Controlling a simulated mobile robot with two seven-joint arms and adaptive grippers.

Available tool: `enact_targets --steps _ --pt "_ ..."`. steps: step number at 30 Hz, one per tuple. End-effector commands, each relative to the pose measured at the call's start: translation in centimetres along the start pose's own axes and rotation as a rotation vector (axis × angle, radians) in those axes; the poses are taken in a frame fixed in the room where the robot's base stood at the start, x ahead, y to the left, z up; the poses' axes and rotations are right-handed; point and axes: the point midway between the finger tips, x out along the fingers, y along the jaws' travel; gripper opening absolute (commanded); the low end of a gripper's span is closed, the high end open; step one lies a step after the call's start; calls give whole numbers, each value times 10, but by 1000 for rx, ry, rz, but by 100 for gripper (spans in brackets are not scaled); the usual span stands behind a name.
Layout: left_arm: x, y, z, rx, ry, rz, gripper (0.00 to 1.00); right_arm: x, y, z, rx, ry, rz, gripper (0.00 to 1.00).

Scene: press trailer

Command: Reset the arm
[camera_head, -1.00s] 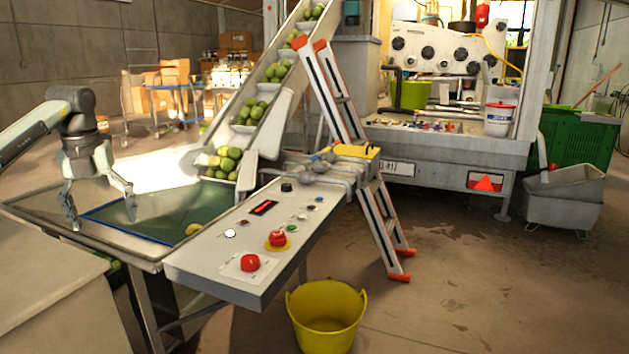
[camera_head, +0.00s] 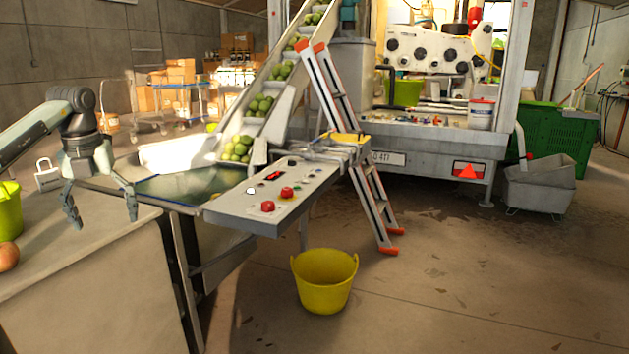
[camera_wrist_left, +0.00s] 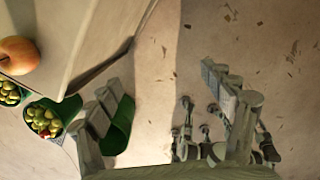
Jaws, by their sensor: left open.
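My left gripper (camera_head: 102,212) is open and empty at the left of the head view. Its fingers point down in front of the edge of a pale counter (camera_head: 110,275). My right gripper is not in view in the head view.
A control panel (camera_head: 245,207) with red buttons, a yellow bucket (camera_head: 324,285) and an orange-tipped ladder (camera_head: 372,205) stand to the right. A green bucket (camera_head: 8,212) and a round fruit (camera_head: 8,256) are on the counter. Floor at front right is clear.

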Motion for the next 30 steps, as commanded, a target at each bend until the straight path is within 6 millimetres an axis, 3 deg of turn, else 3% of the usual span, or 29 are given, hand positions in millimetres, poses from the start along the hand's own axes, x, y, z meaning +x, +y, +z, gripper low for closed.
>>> enact_targets --steps 1,4,9,12,15,17,20,22,26,30 --pt "23 -31 -4 51 2 -72 82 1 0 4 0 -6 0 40" --pt "53 -84 -11 119 -11 -224 82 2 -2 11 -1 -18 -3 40" --pt "95 -188 -41 188 -23 -558 82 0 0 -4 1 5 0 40" --pt "111 -256 -70 162 -26 -831 82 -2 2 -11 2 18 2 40" --pt "113 -315 -97 12 -35 -1158 82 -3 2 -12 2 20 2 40" --pt "112 -332 -104 -137 -46 -1325 82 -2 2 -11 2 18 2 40" --pt "123 -329 -102 -472 -69 -1526 82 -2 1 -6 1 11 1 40" --pt "147 -307 -98 -757 -92 -1594 82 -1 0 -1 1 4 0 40" --pt "220 -242 -104 -1278 -132 -1554 82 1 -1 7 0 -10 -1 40" --pt "299 -179 -139 -1683 -154 -1382 82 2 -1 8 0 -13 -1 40"
